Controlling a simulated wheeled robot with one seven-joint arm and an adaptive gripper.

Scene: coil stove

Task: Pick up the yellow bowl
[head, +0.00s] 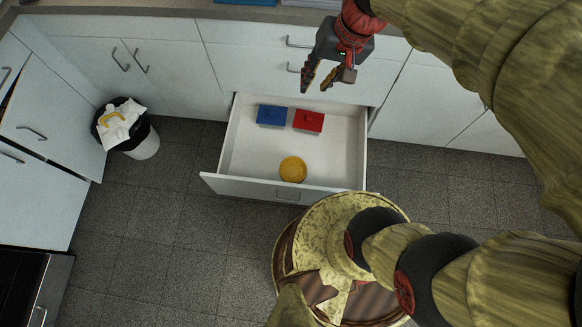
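The yellow bowl (293,169) sits inside an open white drawer (243,146), close to the drawer's front panel. My gripper (318,92) is open and empty. It appears above the back of the drawer, near the cabinet fronts, and apart from the bowl. The fingers point downward in the picture. Nothing covers the bowl.
A blue box (272,115) and a red box (309,121) lie at the back of the drawer. A trash bin (143,146) stands at the left by the cabinets. An oven (50,290) is at the lower left. The drawer floor around the bowl is clear.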

